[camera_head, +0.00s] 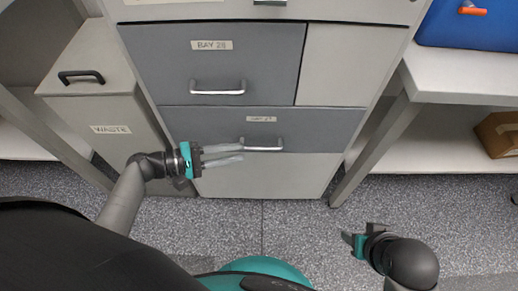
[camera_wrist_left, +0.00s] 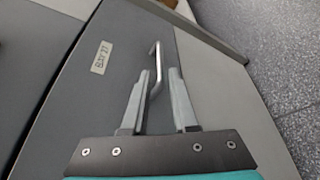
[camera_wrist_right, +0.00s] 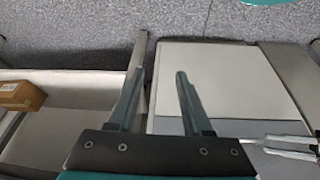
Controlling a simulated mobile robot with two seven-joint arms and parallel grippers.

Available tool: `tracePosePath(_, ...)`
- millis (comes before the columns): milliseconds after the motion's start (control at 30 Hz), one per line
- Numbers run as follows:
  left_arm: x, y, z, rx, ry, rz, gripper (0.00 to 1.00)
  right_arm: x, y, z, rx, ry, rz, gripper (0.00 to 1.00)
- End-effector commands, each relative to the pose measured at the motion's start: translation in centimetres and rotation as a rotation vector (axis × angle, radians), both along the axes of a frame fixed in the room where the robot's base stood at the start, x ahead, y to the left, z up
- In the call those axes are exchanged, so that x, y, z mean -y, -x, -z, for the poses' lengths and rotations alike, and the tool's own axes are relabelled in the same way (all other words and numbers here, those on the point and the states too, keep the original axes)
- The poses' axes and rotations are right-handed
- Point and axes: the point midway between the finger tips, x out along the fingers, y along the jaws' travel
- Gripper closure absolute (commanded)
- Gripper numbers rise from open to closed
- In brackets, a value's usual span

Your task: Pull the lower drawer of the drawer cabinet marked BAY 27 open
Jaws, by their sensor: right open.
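The drawer cabinet's lower drawer (camera_head: 210,122), grey and labelled BAY 27, looks shut; its front also shows in the left wrist view (camera_wrist_left: 85,110). Its silver bar handle (camera_head: 270,149) shows between my left fingers in the left wrist view (camera_wrist_left: 154,60). My left gripper (camera_head: 243,153) reaches in from the left at the handle's left end, fingers apart on either side of the bar. The bar lies close to one finger; I cannot tell if they touch. My right gripper (camera_head: 350,238) is open and empty above the floor, right of the cabinet's front.
The BAY 28 drawer (camera_head: 265,60) with its own handle (camera_head: 218,91) is above. A waste bin (camera_head: 100,105) stands at the left. A white table (camera_head: 470,75) with a blue case (camera_head: 470,25) is at the right, a cardboard box (camera_head: 497,133) beneath. The speckled floor in front is clear.

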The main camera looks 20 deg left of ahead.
Motion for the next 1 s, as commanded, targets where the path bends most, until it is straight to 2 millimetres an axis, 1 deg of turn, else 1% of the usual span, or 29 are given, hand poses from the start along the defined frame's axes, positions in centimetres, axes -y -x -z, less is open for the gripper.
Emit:
tracePosePath(33, 0.9, -0.7, 0.4, 0.002, 0.002, 0.001, 0.73, 0.0, 0.0, -0.4, 0.012, -0.001, 0.000, 0.50)
tracePosePath(100, 2.0, -1.4, 0.7, 0.002, 0.002, 0.002, 0.73, 0.0, 0.0, -1.2, 0.022, -0.002, 0.000, 0.50)
tracePosePath(267, 3.9, -2.7, 1.2, 0.000, 0.001, 0.001, 0.73, 0.0, 0.2, -2.7, 0.043, -0.005, 0.001, 0.50)
tracePosePath(400, 5.2, -3.6, 1.5, -0.001, -0.001, 0.001, 0.73, -0.6, -0.4, -2.7, 0.092, -0.024, -0.011, 0.50)
tracePosePath(533, 5.6, -4.0, 1.6, -0.002, -0.001, -0.001, 0.73, -0.9, -0.7, -2.9, 0.115, -0.032, -0.017, 0.50)
tracePosePath(800, 5.7, -4.0, 1.6, -0.002, -0.001, -0.001, 0.73, -0.9, -0.8, -3.0, 0.119, -0.034, -0.017, 0.50)
tracePosePath(1000, 5.7, -4.0, 1.6, -0.002, -0.002, -0.001, 0.95, -0.9, -0.8, -3.0, 0.119, -0.034, -0.017, 0.50)
